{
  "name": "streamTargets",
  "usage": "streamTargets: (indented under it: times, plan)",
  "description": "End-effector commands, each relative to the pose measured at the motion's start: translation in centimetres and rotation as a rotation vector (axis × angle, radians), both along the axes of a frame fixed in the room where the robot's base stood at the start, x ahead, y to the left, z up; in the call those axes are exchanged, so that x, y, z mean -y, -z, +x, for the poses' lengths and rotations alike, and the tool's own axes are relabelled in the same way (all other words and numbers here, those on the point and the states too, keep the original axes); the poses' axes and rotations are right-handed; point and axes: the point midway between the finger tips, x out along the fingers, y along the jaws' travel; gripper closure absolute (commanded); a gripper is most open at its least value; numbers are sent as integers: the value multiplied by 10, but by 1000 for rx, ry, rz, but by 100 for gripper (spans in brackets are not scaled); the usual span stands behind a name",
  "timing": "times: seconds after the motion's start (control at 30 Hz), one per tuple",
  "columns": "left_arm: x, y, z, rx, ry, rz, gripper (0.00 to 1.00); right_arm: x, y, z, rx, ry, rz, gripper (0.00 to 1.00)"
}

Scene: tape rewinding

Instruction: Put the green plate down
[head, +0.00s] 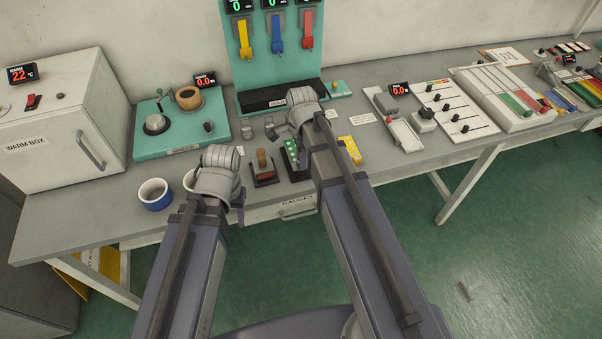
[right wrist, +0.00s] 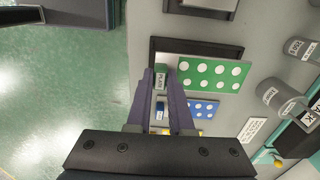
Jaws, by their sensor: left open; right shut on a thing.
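The green plate (right wrist: 213,73) with white dots is large in the right wrist view. My right gripper (right wrist: 161,85) is shut on its small labelled grip at one end. In the head view the plate (head: 290,150) shows partly, beside my right gripper (head: 302,157), whose arm hides some of it. A dark rectangular frame (right wrist: 155,46) shows beneath and beside the plate; I cannot tell if they touch. My left gripper (head: 239,192) is open, further left over the front of the bench, its fingers partly hidden by its wrist.
A blue dotted plate (right wrist: 202,108) lies close to the green one, and a yellow one (head: 349,148) lies right of my right arm. A wooden-handled stamp (head: 262,165) stands between my grippers. Grey labelled weights (right wrist: 300,48) stand nearby. A blue-and-white bowl (head: 155,194) is at left.

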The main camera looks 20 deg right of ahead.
Motion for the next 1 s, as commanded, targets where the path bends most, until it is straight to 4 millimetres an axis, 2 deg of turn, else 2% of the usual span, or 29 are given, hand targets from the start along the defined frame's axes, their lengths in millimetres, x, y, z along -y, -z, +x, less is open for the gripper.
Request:
streamTargets:
  times: [0.17,0.5,0.93,0.97,1.0]
  plan:
    - [0,2,0,0,0,0,50,0,2,0,0,0,0,100]
    - [0,39,0,0,0,0,50,0,38,0,0,0,0,100]
    - [0,41,0,0,0,0,50,0,41,0,0,0,0,100]
    - [0,40,0,0,0,0,50,0,40,0,0,0,0,78]
    - [0,40,0,0,0,0,50,0,40,0,0,0,0,74]
